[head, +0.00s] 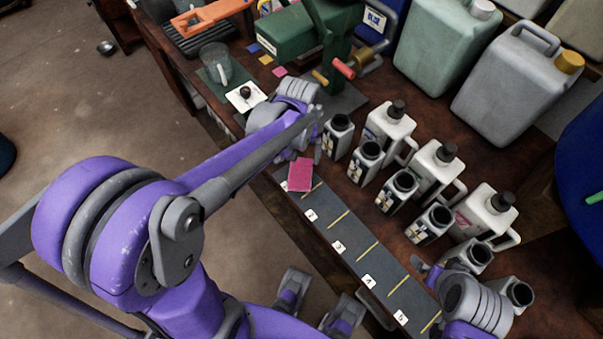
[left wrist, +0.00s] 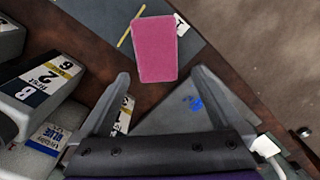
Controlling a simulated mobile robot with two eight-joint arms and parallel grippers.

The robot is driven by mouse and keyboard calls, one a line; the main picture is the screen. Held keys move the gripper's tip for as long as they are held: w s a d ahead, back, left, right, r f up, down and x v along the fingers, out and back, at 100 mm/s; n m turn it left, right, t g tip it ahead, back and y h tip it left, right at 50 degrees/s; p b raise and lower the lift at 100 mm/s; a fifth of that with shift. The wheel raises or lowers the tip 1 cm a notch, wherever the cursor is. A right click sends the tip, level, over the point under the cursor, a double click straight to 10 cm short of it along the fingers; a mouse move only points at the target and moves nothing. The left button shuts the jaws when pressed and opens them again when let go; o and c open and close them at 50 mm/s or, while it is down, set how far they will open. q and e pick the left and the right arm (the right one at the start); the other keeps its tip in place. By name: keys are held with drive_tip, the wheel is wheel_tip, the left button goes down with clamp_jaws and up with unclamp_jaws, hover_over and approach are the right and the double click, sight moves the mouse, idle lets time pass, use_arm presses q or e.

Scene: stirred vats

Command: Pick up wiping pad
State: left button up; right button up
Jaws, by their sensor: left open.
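The wiping pad is a flat pink block (head: 300,174) lying at the far end of the dark numbered strip (head: 338,218), near the table's front edge. In the left wrist view the pad (left wrist: 156,48) lies just beyond my fingertips, roughly centred between them. My left gripper (head: 316,148) is over the table right behind the pad; its fingers (left wrist: 161,78) are spread, with nothing between them. My arm hides part of this gripper in the head view. My right gripper (head: 432,272) is at the lower right, beside the strip's near end, and its fingers are mostly hidden.
Several open dark-topped bottles (head: 370,160) and white jugs (head: 436,165) stand close right of the strip. Large canisters (head: 515,85) stand behind. The strip is otherwise clear.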

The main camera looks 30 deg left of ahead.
sight(301, 168)
use_arm(q)
drive_tip(key=f, duration=0.5)
drive_tip(key=shift+d+f+b, duration=0.1)
drive_tip(key=shift+d+b, duration=0.15)
drive_tip(key=shift+b, duration=0.15)
drive_tip(key=shift+c, duration=0.2)
